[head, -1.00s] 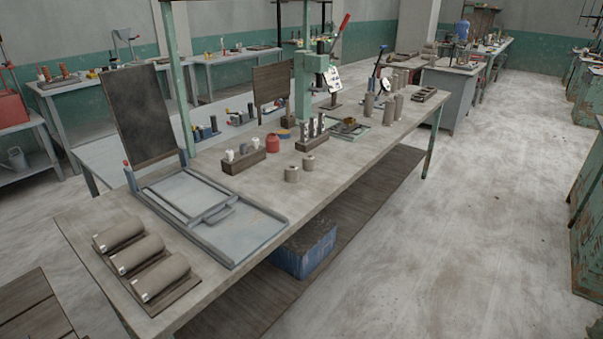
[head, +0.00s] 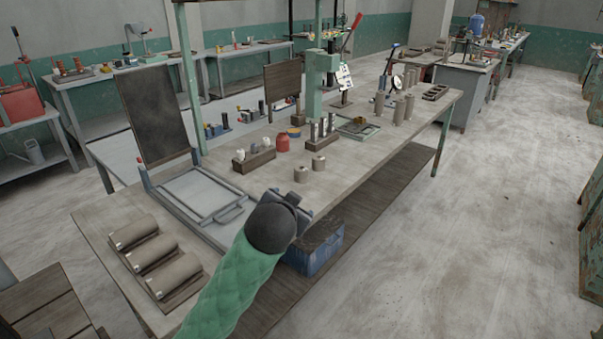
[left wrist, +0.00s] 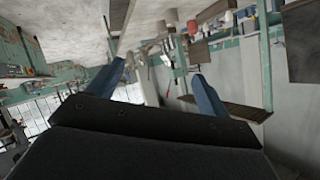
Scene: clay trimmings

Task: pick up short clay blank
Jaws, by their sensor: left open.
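Two short clay blanks, grey-brown cylinders, stand upright near the front edge of the workbench. The nearer one (head: 301,174) is left of the farther one (head: 319,163). My left arm, in a green sleeve, reaches in from below. My left gripper (head: 292,205) is in front of the bench edge, nearer the camera than the blanks, and its fingers are mostly hidden by the wrist. In the left wrist view the gripper (left wrist: 160,88) has its blue fingers spread with nothing between them. My right gripper is not in view.
A blue bin (head: 315,250) is underneath. Floor at right is clear.

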